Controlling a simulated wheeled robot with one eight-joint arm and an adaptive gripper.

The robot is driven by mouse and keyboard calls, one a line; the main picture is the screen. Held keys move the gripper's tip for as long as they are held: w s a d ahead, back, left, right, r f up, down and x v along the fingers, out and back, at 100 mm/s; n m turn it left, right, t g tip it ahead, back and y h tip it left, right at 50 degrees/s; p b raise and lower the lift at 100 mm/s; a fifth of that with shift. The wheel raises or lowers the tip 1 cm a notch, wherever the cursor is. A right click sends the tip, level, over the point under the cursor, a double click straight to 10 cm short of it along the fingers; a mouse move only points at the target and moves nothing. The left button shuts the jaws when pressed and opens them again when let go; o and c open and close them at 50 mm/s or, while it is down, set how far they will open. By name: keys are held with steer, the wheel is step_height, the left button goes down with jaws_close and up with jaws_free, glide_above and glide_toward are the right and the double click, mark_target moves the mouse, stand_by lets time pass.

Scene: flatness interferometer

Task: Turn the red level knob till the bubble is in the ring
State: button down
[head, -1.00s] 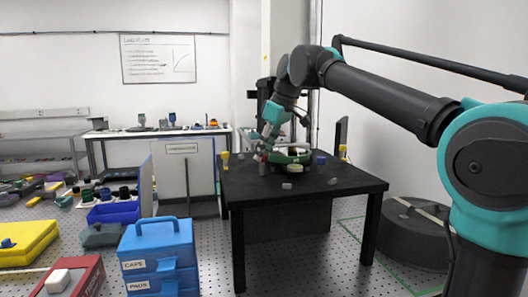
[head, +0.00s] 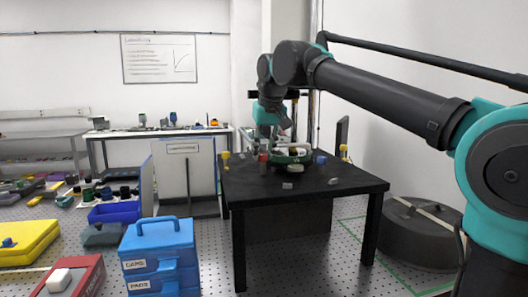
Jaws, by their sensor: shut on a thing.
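The red level knob (head: 263,158) is a small red spot at the left edge of a round green-and-white instrument (head: 291,158) on the black table. My gripper (head: 263,149) points down from above at the knob, and its fingers are shut on it. The fingers are small in this view and partly hide the knob. The bubble and its ring are too small to make out.
The black table (head: 335,186) also holds a blue knob (head: 320,160), yellow posts (head: 225,157) at its left and right, and small clear blocks (head: 287,186). A dark upright panel (head: 342,132) stands behind. Blue cases (head: 160,258) stand on the floor at front left.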

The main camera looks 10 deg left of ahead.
steer(key=shift+m, duration=0.5)
steer(key=c, duration=1.3)
jaws_free()
steer(key=shift+o, duration=0.2)
steer(key=v, duration=1.2)
steer(key=shift+s+a, duration=0.15)
